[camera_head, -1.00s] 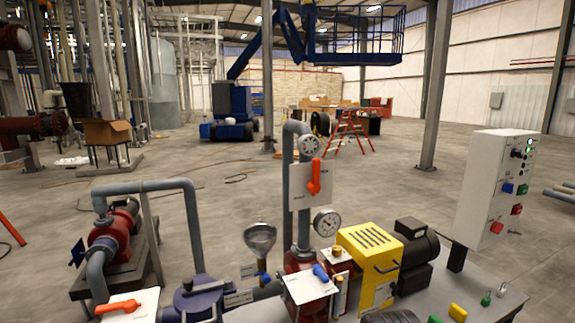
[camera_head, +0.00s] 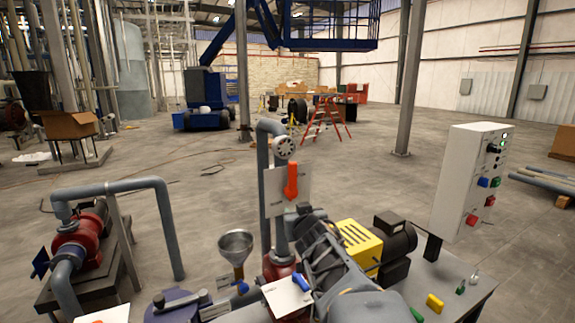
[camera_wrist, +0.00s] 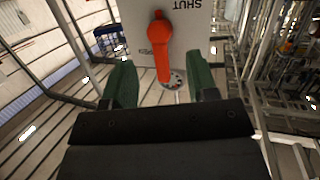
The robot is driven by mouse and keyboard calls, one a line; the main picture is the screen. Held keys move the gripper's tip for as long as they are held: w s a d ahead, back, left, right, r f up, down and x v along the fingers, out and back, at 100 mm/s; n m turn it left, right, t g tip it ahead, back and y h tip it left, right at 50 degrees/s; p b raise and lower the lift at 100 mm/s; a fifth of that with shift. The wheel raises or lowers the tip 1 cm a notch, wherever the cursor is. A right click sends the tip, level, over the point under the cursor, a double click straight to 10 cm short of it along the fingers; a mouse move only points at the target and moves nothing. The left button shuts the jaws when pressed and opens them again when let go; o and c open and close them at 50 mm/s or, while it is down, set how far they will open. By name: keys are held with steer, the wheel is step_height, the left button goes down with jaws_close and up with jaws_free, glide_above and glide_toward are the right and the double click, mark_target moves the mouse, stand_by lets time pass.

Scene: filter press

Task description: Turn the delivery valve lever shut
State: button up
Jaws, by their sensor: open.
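The delivery valve lever (camera_head: 291,181) is orange-red and stands upright in front of a white plate (camera_head: 275,200) on a vertical grey pipe. In the wrist view the lever (camera_wrist: 162,48) lies near the top centre, and the plate (camera_wrist: 200,30) shows the word SHUT upside down. My gripper (camera_head: 303,210) is just below and to the right of the lever in the head view. In the wrist view my gripper (camera_wrist: 160,82) is open, with one green finger on each side of the lever's end. I see no contact; the depth between them is unclear.
A round gauge or wheel (camera_head: 285,147) sits on the pipe above the plate. A yellow guard (camera_head: 358,240) and a white control box (camera_head: 470,183) are to the right.

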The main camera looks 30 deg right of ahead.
mark_target(294, 175)
steer(key=d+r+n+t+y+p, duration=0.2)
steer(key=d+r+n+t+y, duration=0.15)
steer(key=r, duration=0.25)
steer(key=shift+m, duration=0.45)
steer(key=w+d, duration=0.1)
steer(key=w, duration=0.3)
steer(key=w+p, duration=0.1)
steer(key=w, duration=0.4)
steer(key=w+d, duration=0.1)
steer(key=w, duration=0.3)
steer(key=shift+w+d+r, duration=0.15)
steer(key=shift+d+r, duration=0.05)
steer(key=shift+d, duration=0.15)
jaws_close()
